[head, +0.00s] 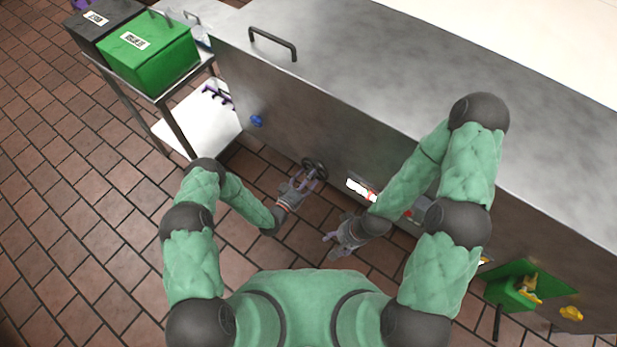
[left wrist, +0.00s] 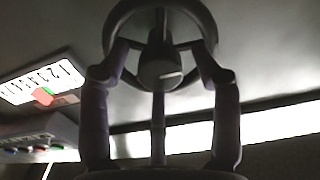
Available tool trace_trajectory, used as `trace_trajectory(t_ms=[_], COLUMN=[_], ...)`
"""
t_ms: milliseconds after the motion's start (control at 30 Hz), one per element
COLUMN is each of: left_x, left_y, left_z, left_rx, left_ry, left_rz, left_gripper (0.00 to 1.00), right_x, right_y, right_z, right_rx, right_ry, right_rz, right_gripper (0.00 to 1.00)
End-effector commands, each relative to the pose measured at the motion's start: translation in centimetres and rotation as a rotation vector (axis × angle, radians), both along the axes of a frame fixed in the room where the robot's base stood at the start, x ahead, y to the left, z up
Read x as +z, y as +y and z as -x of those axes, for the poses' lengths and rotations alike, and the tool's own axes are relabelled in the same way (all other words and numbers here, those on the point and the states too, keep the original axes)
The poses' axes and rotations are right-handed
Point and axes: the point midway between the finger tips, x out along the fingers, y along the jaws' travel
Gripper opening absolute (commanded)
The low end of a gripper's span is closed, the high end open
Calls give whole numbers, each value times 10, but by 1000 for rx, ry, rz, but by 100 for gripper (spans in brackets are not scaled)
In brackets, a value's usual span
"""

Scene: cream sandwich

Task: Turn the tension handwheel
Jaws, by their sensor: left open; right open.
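The dark tension handwheel (head: 314,168) is on the front of the steel machine. In the left wrist view the wheel (left wrist: 159,12) fills the top middle, with its round hub (left wrist: 160,72) and spokes facing me. My left gripper (head: 309,178) is at the wheel and open. In the left wrist view its two fingers (left wrist: 160,60) stand on either side of the hub, their tips overlapping the rim. I cannot tell whether they touch it. My right gripper (head: 331,245) is open and empty, below and right of the wheel, apart from the machine.
A numbered scale (head: 360,188) with a red pointer (left wrist: 42,96) is right of the wheel in the head view. A button box (left wrist: 35,135) is near it. A blue knob (head: 257,120) is left. A green crate (head: 155,50) stands on a side table. Tiled floor is clear.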

Motion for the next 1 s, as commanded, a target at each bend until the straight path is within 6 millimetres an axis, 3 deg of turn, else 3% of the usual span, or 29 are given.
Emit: trace_trajectory(t_ms=[333,533,1000], left_x=[0,0,0], left_y=[-2,-2,-2], left_z=[-3,-3,-4], left_rx=[1,1,1], left_ry=[0,0,47], left_rz=[0,0,66], left_gripper=[64,8,8], right_x=[-1,-1,-7], right_y=[0,0,0], right_z=[0,0,0], right_rx=[0,0,0], right_ry=[0,0,0], right_rz=[0,0,0], right_gripper=[64,64,64])
